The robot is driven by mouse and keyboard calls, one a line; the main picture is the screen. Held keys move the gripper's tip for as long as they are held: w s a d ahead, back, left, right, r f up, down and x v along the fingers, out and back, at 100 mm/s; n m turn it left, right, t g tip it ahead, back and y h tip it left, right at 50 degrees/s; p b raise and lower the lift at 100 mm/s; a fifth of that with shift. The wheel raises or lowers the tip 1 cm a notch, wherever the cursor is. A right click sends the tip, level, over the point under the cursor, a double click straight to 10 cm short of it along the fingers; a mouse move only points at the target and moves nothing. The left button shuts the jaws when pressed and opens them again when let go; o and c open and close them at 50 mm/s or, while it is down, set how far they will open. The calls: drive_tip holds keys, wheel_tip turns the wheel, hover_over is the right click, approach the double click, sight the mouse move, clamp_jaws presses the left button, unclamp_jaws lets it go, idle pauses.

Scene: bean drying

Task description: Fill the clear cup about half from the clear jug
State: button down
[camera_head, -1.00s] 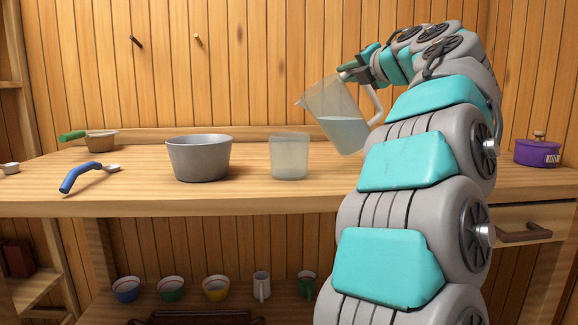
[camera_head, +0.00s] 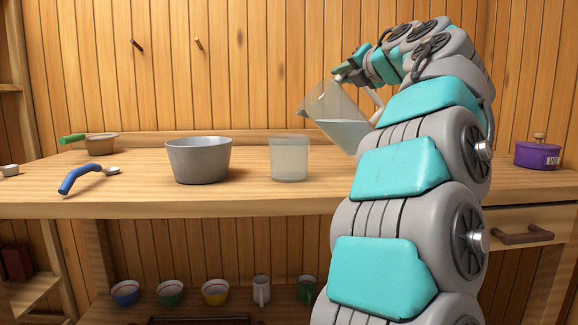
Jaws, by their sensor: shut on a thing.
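The clear jug (camera_head: 337,112) is held above the table, right of the clear cup, tilted with its spout to the left. Pale liquid lies in its lower part. My gripper (camera_head: 347,72) is shut on the jug near the top of its handle; the arm hides part of the handle and the jug's lower right. The clear cup (camera_head: 289,150) stands upright on the table below and left of the spout. Its lower part looks paler, but I cannot tell its liquid level for sure. I see no stream between spout and cup.
A grey pot (camera_head: 199,160) stands left of the cup. A blue-handled spoon (camera_head: 82,176) and a green-handled strainer (camera_head: 100,146) lie further left. A purple lidded pot (camera_head: 537,154) stands at the right. Several bowls and mugs sit on the shelf below.

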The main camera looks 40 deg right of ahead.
drive_tip(key=shift+a+n, duration=0.25)
drive_tip(key=shift+n, duration=0.05)
drive_tip(key=shift+a+r, duration=0.1)
drive_tip(key=shift+w+a+r+n, duration=0.1)
drive_tip(key=shift+w+a+n, duration=0.1)
drive_tip(key=shift+a+n, duration=0.3)
drive_tip(key=shift+w+a+n, duration=0.1)
drive_tip(key=shift+n, duration=0.2)
drive_tip(key=shift+a+r, duration=0.1)
drive_tip(key=shift+r, duration=0.05)
idle(0.4)
drive_tip(key=shift+w+a+r, duration=0.1)
drive_tip(key=shift+a, duration=0.05)
drive_tip(key=shift+n, duration=0.3)
